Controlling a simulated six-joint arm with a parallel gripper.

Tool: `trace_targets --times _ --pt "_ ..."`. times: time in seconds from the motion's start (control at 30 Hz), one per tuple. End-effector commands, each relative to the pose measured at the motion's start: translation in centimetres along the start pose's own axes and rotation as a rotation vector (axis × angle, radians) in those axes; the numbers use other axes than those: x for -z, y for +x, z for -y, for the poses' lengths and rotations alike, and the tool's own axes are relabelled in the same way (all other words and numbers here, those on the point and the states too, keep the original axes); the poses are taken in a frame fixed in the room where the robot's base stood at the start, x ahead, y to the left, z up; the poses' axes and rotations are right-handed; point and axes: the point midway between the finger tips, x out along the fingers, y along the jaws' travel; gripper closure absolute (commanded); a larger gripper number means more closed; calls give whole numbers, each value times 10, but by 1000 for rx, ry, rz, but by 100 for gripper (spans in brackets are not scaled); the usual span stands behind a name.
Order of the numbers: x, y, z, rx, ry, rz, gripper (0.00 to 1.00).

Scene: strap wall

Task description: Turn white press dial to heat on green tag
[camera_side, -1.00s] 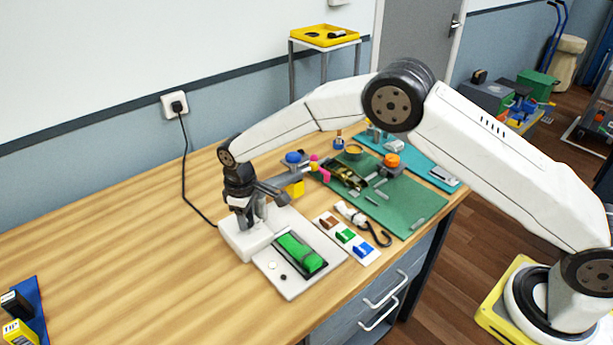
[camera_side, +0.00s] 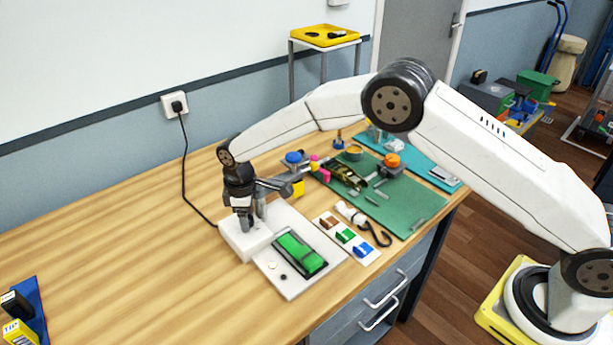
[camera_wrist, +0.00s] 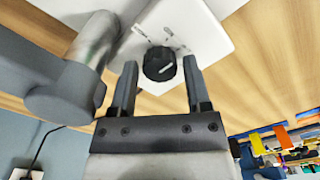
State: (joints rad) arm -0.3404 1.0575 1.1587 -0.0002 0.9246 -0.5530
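The white press (camera_side: 236,240) stands on the bench, with a green strap (camera_side: 298,252) in a dark frame on its plate. In the wrist view, its white top (camera_wrist: 208,38) carries a round black dial (camera_wrist: 158,64) with a pale pointer line and small marks, too small to read. My gripper (camera_side: 254,219) is over the box, pointing down. In the wrist view my gripper (camera_wrist: 160,78) is open, one finger on each side of the dial, with visible gaps. The dial is hidden in the side view. A white card beside the press holds brown, green (camera_side: 345,236) and blue tags.
A grey cylindrical arm part (camera_wrist: 88,55) stands close to the left finger in the wrist view. The bench left of the press is mostly clear; a black cable hangs behind.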

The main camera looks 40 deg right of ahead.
Motion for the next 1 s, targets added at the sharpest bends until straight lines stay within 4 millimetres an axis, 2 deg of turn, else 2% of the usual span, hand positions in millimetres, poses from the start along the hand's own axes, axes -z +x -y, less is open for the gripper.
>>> trace_targets --times 0.2,0.37,0.8,1.0 --pt "0 -1 0 0 1 0 38" --pt "0 -10 0 -1 1 -1 38" --pt "0 -63 0 -1 0 -1 38" --pt "0 -77 0 0 0 0 38"
